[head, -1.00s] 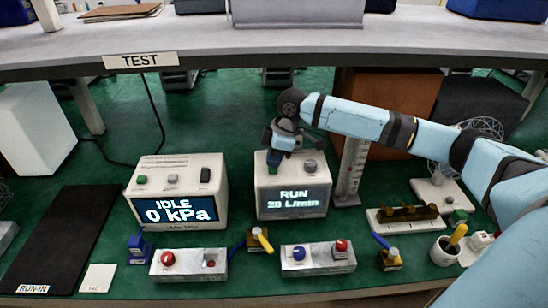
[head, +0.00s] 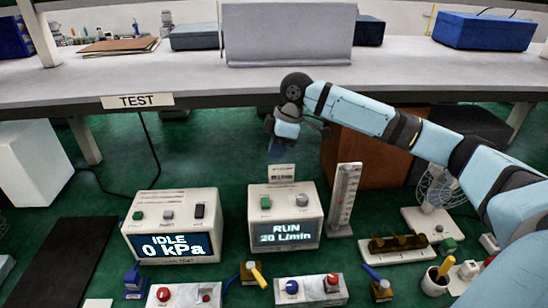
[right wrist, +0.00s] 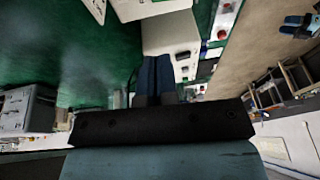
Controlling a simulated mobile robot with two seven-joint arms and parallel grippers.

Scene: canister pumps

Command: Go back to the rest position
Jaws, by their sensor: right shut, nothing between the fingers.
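My right gripper (head: 278,150) is in the head view, reaching in from the right. It hangs above and behind the white box (head: 285,213) whose screen reads RUN 20 L/min, clear of it. In the right wrist view its blue fingers (right wrist: 155,76) are together with nothing between them. A white box (right wrist: 172,38) lies beyond the fingertips there. My left gripper is not in view.
A box reading IDLE 0 kPa (head: 172,226) stands to the left. A flow gauge (head: 343,198) stands right of the RUN box. Two switch boxes (head: 180,296) (head: 310,290) are in front. A shelf marked TEST (head: 200,90) runs behind the gripper.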

